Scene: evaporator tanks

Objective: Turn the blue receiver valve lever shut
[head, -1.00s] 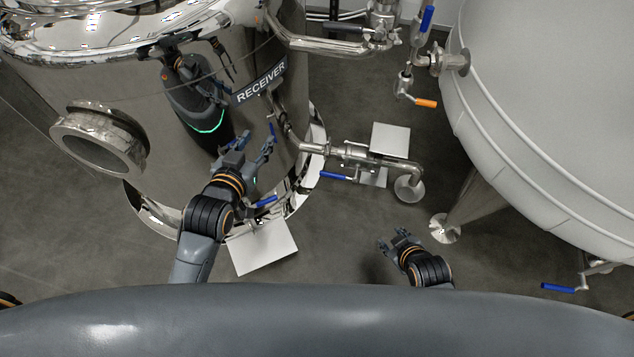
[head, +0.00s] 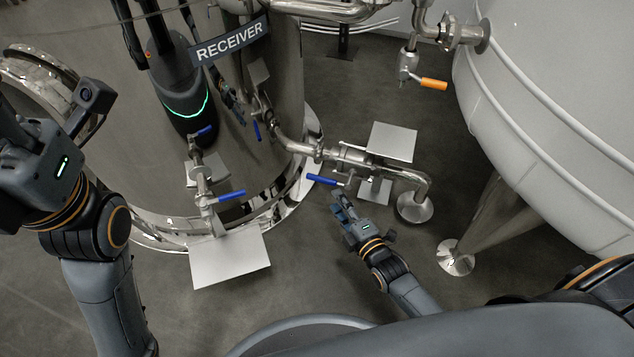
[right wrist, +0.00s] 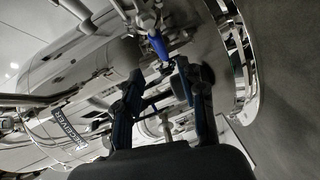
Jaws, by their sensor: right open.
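A blue lever (head: 322,179) sits on the pipe valve to the right of the RECEIVER tank (head: 285,100). A second blue lever (head: 231,195) sits on the valve at the tank's front. My right gripper (head: 341,205) is open and empty, just below and right of the pipe valve's lever, apparently apart from it. In the right wrist view, a blue lever (right wrist: 160,46) shows beyond the gap between my open fingers (right wrist: 158,75). My left gripper (head: 45,165) is large at the left edge; its fingers cannot be made out.
White plates (head: 232,260) (head: 391,142) lie by the valves. The pipe bends down to a round floor foot (head: 415,208). A pale tank (head: 560,120) with a leg fills the right. An orange lever (head: 433,84) hangs at the top. Bare floor lies below the pipe.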

